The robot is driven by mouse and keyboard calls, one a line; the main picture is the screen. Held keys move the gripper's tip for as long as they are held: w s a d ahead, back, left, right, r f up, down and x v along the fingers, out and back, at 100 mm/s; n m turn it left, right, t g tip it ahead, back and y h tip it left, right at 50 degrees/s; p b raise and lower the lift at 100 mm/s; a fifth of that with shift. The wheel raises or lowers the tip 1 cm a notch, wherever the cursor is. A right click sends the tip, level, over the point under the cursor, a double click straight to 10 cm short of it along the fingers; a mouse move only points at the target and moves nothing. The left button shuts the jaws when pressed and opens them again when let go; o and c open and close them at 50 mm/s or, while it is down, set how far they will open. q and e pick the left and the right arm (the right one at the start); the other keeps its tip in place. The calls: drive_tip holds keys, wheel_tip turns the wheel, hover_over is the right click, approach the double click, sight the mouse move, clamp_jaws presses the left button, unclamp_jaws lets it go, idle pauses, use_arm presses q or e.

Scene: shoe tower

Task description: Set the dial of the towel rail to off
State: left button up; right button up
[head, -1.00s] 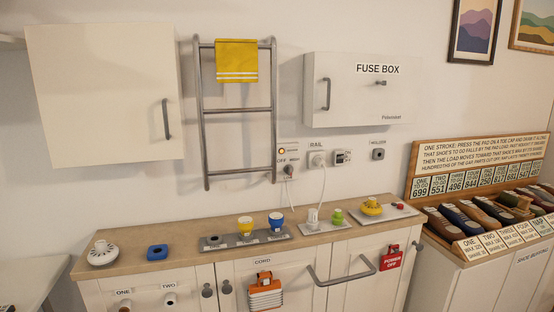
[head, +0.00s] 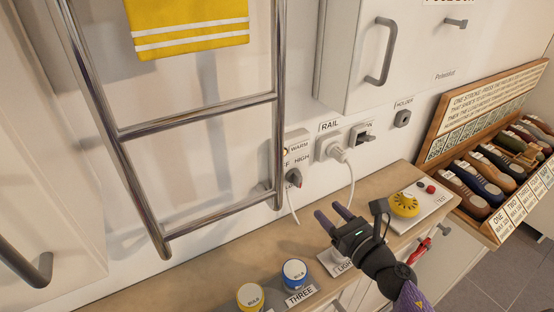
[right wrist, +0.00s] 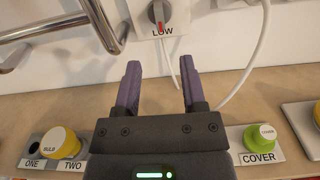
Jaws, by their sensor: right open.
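The towel rail (head: 197,115) is a grey metal ladder on the wall with a yellow towel (head: 190,25) over it. Its dial (head: 293,177) is a grey knob on a white wall plate, just right of the rail's lower end. In the right wrist view the dial (right wrist: 157,12) shows at the top edge, its red tip pointing down at the word LOW. My right gripper (head: 331,215) is open and empty, in front of and below the dial, apart from it. In the right wrist view its fingers (right wrist: 159,82) point toward the plate. My left gripper is out of view.
A plug (head: 338,153) with a white cable sits in the RAIL socket, right of the dial. The cable hangs close to my right fingers. The fuse box (head: 350,60) is above.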

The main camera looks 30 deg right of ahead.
sight(301, 181)
drive_tip(key=w, duration=0.9)
drive_tip(key=shift+w+a+r, duration=0.2)
drive_tip(key=shift+w+a, duration=0.15)
drive_tip(key=shift+w, duration=0.05)
clamp_jaws()
